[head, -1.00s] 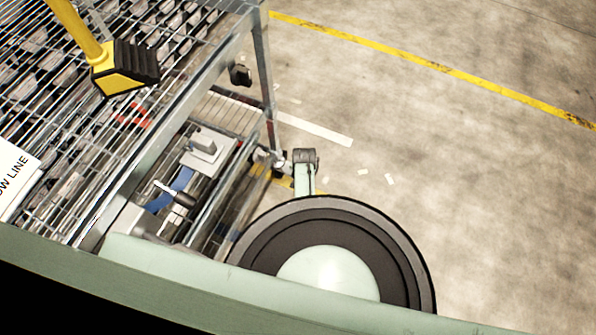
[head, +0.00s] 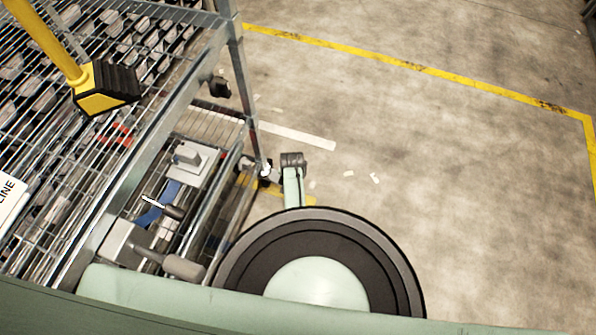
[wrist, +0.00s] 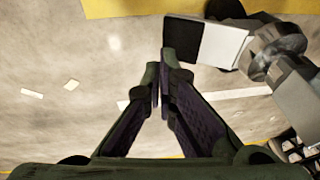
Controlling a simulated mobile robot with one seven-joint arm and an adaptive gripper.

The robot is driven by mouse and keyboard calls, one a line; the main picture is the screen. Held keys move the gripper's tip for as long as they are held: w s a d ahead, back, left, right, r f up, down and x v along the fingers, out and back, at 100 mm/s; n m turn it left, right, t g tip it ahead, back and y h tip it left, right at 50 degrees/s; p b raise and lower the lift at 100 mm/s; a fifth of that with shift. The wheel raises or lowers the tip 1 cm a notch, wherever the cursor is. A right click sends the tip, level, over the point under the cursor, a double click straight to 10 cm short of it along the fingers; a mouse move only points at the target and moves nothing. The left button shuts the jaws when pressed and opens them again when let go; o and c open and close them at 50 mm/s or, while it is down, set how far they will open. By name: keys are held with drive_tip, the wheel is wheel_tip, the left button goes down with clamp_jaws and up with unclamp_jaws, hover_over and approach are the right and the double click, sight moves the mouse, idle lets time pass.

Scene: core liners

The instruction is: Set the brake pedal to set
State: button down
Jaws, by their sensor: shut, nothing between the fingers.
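In the wrist view, the brake pedal looks like a flat plate (wrist: 220,44), part white and part dark, at top right of centre. It sits beside a grey caster assembly (wrist: 283,62). My gripper (wrist: 158,76) is shut and empty, with its fingertips close together. The tips lie just below and left of the pedal in the picture, with no clear contact. In the head view, the foot of the cart's near leg (head: 265,172) shows, but the pedal cannot be made out clearly. I cannot tell the pedal's position from its angle.
The wire cart (head: 168,118) fills the left of the head view, with a yellow-and-black object (head: 103,88) above its top rack. Its lower shelf holds grey and blue items. Open concrete floor (head: 440,190) lies to the right, with a yellow line (head: 420,69) and paper scraps.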

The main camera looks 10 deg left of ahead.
drive_tip(key=s+d+r, duration=0.2)
drive_tip(key=r, duration=0.3)
drive_tip(key=s+d+r+p, duration=0.1)
drive_tip(key=s+d+r, duration=0.1)
drive_tip(key=r, duration=0.3)
drive_tip(key=shift+d+r+p, duration=0.15)
drive_tip(key=shift+d+p, duration=0.15)
drive_tip(key=shift+d, duration=0.05)
